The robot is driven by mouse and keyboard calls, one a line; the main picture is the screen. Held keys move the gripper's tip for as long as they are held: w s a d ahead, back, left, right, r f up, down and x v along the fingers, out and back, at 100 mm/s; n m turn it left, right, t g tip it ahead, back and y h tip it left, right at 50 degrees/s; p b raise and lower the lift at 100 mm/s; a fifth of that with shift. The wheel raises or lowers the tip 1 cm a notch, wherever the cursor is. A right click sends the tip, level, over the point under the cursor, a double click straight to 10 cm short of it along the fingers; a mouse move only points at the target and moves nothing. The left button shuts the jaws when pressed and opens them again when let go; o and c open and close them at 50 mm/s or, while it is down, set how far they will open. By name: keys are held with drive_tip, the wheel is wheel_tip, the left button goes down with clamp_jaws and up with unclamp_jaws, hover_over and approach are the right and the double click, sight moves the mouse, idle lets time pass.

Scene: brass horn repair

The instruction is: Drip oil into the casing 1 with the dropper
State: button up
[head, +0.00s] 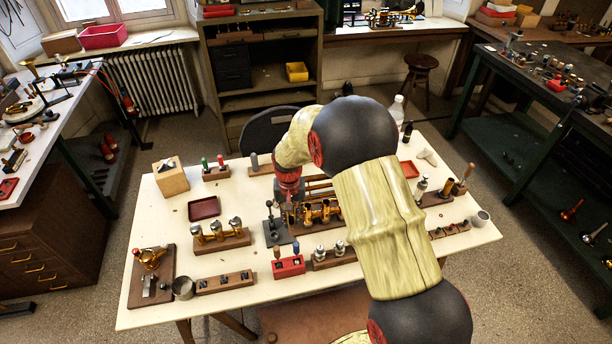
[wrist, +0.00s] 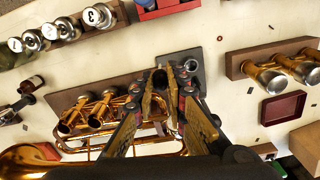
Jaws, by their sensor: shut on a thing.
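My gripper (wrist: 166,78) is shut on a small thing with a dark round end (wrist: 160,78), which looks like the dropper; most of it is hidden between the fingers. It is beside the grey plate (wrist: 205,83) that carries a round upright holder (wrist: 190,63). The brass horn's valve casings are open tubes, two of them plain to see left of the fingers (wrist: 66,128) (wrist: 95,120); I see no numbers on them.
Numbered valves (wrist: 97,15) stand in a wooden block left of the red block (wrist: 165,8). Right of the plate are a wooden rack of brass parts (wrist: 270,78) and a dark red tray (wrist: 283,107).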

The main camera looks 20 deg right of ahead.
drive_tip(key=w+d+r+m+p, duration=0.4)
drive_tip(key=w+d+r+m, duration=0.1)
drive_tip(key=d+m, duration=0.3)
drive_tip(key=shift+w+d, duration=0.15)
drive_tip(key=shift+d, duration=0.1)
idle(0.4)
drive_tip(key=shift+f, duration=0.15)
idle(1.6)
drive_tip(key=shift+f, duration=0.35)
drive_tip(key=shift+f+b, duration=0.4)
drive_tip(key=shift+f, duration=0.25)
drive_tip(key=shift+r, duration=0.15)
idle(1.9)
wheel_tip(320, 180, up, 5)
drive_tip(key=p, duration=0.3)
